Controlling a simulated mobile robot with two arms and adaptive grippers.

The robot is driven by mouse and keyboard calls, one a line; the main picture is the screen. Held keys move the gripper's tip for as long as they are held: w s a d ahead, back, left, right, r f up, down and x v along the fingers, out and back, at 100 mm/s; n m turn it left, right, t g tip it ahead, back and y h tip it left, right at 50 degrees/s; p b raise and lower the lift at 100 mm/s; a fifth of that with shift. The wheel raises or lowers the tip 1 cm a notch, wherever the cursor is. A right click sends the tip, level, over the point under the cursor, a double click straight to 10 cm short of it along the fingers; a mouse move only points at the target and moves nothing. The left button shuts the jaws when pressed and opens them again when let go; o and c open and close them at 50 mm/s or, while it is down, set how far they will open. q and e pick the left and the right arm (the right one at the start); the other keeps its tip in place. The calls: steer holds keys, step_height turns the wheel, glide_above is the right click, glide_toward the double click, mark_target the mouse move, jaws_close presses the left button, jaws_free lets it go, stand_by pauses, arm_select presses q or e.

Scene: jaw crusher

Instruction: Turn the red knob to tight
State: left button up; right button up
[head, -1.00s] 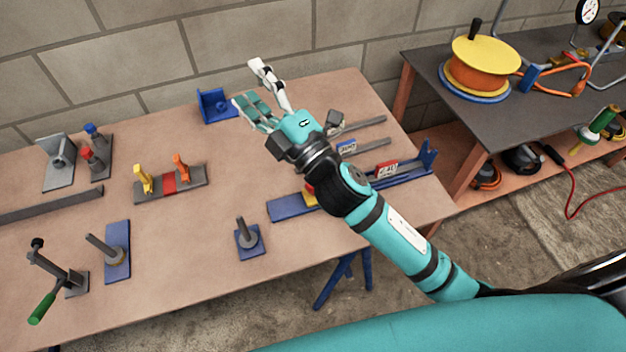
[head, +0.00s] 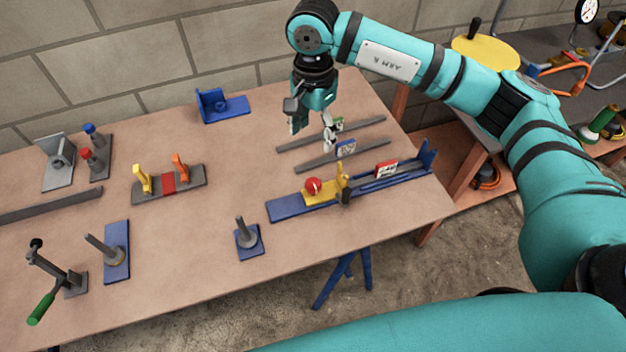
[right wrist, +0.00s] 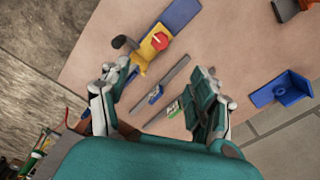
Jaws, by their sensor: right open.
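The red knob (head: 312,186) sits on a yellow block (head: 322,198) on a blue rail (head: 285,210) near the table's front right. The knob (right wrist: 160,41) also shows in the right wrist view, beyond and between my fingers. My right gripper (head: 313,135) points down above the table, behind the knob and apart from it. Its two fingers (right wrist: 160,85) are spread wide with nothing between them. I cannot read any tight marking by the knob. My left gripper is not in view.
Two grey rails with small labels (head: 346,148) lie under and beside my gripper. A yellow upright piece with a dark handle (head: 345,190) stands just right of the knob. A grey post on a blue base (head: 247,239) stands to its left. A blue bracket (head: 222,106) is at the back.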

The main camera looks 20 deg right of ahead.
mark_target(313, 183)
step_height(313, 183, down, 17)
steer(key=p, duration=0.3)
steer(key=shift+a+f, duration=0.1)
steer(key=shift+c, duration=0.2)
steer(key=c, duration=1.1)
